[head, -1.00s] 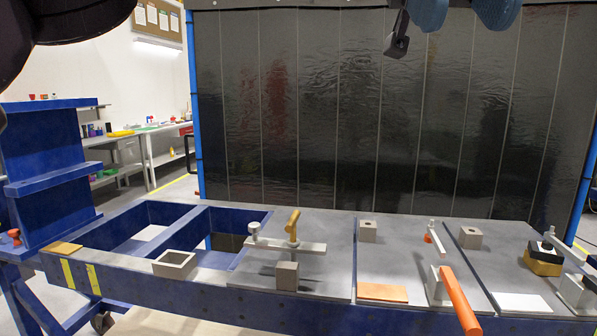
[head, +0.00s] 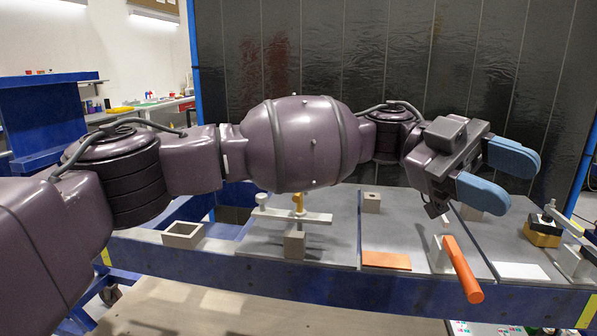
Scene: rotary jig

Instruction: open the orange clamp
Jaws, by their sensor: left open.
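The orange clamp has a thick orange handle (head: 463,270) that slants down toward the front edge of the table. Its grey bracket (head: 440,255) stands on the grey plate, beside an orange square patch (head: 386,260). The clamp's far end is hidden or hard to make out behind my left gripper. My left gripper (head: 524,180) has blue fingers spread apart with nothing between them. It hangs above and beyond the clamp, up and to the right of the handle in the picture, apart from it. My right gripper is not in view.
A black-and-yellow clamp (head: 543,233) stands at the right by a white patch (head: 520,272). A grey open box (head: 184,235) sits at the left. A dark curtain (head: 300,50) hangs behind the table.

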